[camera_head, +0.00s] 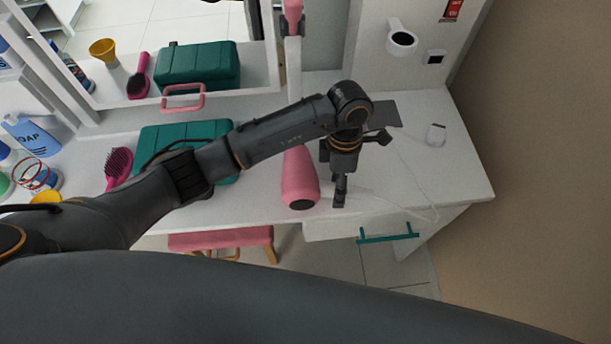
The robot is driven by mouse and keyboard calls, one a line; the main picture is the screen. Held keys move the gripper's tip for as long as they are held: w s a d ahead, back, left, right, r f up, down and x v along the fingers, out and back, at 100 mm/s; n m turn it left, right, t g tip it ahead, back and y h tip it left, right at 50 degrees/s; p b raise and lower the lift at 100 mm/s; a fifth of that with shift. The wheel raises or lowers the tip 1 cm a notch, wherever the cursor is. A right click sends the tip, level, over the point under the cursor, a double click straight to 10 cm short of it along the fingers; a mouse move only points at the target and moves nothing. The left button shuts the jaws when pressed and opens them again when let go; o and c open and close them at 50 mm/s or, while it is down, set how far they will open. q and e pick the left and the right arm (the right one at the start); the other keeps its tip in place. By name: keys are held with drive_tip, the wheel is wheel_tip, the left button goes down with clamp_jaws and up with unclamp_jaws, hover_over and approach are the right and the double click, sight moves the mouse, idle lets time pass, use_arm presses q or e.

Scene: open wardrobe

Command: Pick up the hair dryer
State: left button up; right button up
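The pink hair dryer (300,182) lies on the white counter (455,165) with its dark round end toward the front edge. My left arm passes over its rear part and hides it. My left gripper (340,192) points down just right of the hair dryer, with a narrow visible gap between them. The view does not show clearly whether its fingers are apart. My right gripper is not in view.
A mirror is behind. A white ring holder (402,40) is on the back wall. A thin cord crosses the counter on the right. A pink stool (220,238) is below.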

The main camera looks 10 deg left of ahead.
use_arm(q)
clamp_jaws()
drive_tip(key=shift+r, duration=0.1)
